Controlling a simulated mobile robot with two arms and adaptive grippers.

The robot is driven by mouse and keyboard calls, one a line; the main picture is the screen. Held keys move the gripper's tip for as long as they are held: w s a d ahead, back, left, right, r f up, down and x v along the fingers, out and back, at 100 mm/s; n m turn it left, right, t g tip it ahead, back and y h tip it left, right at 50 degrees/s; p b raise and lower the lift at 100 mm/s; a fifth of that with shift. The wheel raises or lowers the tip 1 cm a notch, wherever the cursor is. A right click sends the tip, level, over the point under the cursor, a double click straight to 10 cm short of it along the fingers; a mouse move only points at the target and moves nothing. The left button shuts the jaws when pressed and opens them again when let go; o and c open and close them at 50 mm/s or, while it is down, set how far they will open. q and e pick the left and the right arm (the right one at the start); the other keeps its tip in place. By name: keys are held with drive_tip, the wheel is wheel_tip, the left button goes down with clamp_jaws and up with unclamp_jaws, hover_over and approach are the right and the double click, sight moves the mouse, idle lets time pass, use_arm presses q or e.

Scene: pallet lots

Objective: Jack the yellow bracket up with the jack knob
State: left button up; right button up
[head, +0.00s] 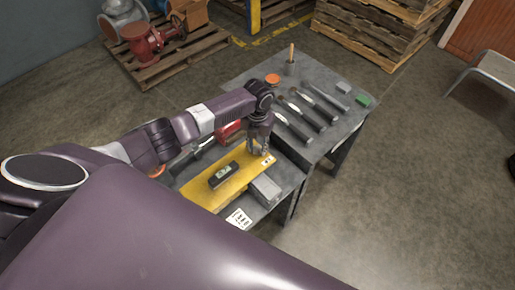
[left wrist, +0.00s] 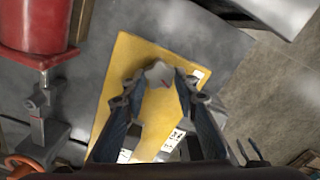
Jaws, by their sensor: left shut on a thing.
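The yellow bracket (head: 203,193) is a flat plate over the near grey table, with a dark level (head: 223,174) lying on it. It also shows in the left wrist view (left wrist: 122,75). The jack knob (left wrist: 159,74) is a grey lobed knob near one end of the bracket. My left gripper (head: 258,151) points down over the bracket's right end. In the left wrist view its fingers (left wrist: 160,84) are closed on the knob from both sides. The gripper mostly hides the knob in the head view. My right gripper is not in view.
A grey block (head: 265,189) sits beside the bracket's near edge, and a printed card (head: 238,218) lies at the table's front. A red part (head: 229,130) stands behind the bracket. Several dark-handled tools (head: 300,115) lie on the farther table, with a green block (head: 363,100).

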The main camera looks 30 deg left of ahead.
sight(257, 149)
use_arm(q)
drive_tip(key=shift+w+r+m, duration=0.15)
drive_tip(key=shift+r+m, duration=0.05)
drive_tip(key=shift+m, duration=0.4)
drive_tip(key=o, duration=1.2)
drive_tip(key=shift+f, duration=0.1)
drive_tip(key=shift+c, duration=0.2)
wheel_tip(257, 149, up, 12)
